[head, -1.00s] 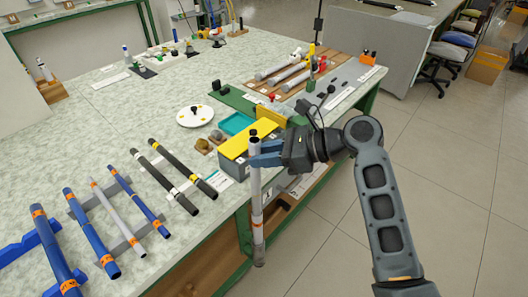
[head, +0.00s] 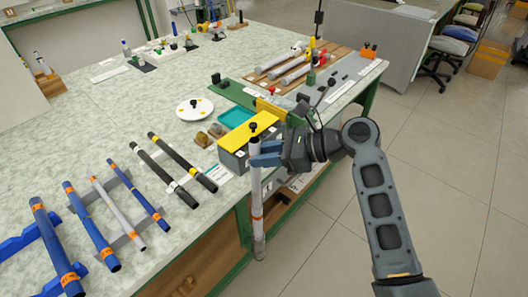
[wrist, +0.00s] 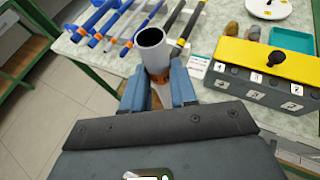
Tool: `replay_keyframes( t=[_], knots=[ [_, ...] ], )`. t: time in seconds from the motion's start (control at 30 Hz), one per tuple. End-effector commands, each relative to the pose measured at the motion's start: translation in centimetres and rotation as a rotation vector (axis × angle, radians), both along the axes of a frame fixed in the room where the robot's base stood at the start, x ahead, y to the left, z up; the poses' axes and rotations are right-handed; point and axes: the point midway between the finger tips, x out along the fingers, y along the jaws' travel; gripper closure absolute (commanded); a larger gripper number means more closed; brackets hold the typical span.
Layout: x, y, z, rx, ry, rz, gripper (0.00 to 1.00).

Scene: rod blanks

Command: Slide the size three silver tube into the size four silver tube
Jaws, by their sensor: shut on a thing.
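My gripper (head: 260,154), with blue fingers, is shut on a silver tube (head: 256,190) beyond the front edge of the table. The tube hangs nearly upright, with an orange band low down. In the wrist view its open upper end (wrist: 151,40) points toward the camera, and the fingers (wrist: 158,88) clasp it on both sides near an orange band. Another silver tube (head: 118,211) with orange bands lies on a grey rack among blue tubes. Several silver tubes (head: 273,68) lie on brown boards at the back. Size marks are too small to read.
A grey box with a yellow lid (head: 248,131) stands right behind the held tube. Blue tubes (head: 88,224) and black tubes (head: 183,162) lie on the left. A white disc (head: 195,109) and teal tray (head: 236,117) are farther back. Open floor lies right of the table.

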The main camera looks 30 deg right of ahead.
Motion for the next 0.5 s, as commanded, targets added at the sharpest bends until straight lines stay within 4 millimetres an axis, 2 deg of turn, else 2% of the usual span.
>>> replay_keyframes(
  t=[0.5],
  knots=[
    [0.0, 0.0, -1.2, -0.001, -0.001, -0.001, 0.9]
  ],
)
